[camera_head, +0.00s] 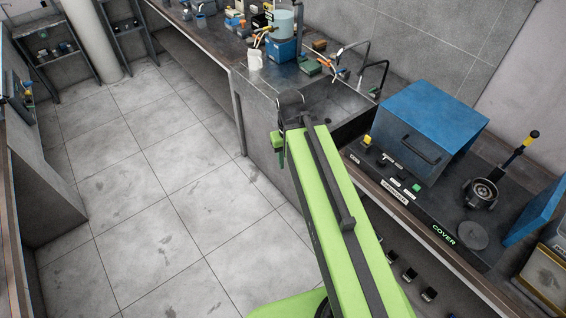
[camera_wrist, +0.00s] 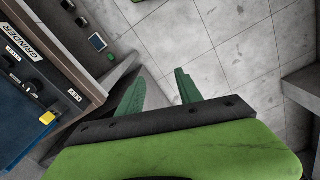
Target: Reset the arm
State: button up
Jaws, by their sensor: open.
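My arm is the green beam in the head view, reaching from the bottom up toward the sink area. My gripper shows in the wrist view (camera_wrist: 160,90) as two green fingers held apart, with nothing between them. Bare floor tiles lie beyond the fingertips. In the head view the arm's far end is beside the front of the counter, and the fingers there are mostly hidden by the arm.
A blue box with a handle (camera_head: 428,122) stands on the right counter, beside a round black cover (camera_head: 472,235) and a yellow-and-black lever (camera_head: 522,148). A sink (camera_head: 335,108) and bench clutter lie beyond. The tiled floor (camera_head: 150,200) at left is clear.

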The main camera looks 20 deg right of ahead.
jog(key=a, duration=0.4)
jog(key=shift+s, duration=0.15)
notch_tip(320, 180, down, 14)
jog(key=b, duration=1.3)
jog(key=shift+b, duration=0.4)
jog(key=shift+d+r, duration=0.1)
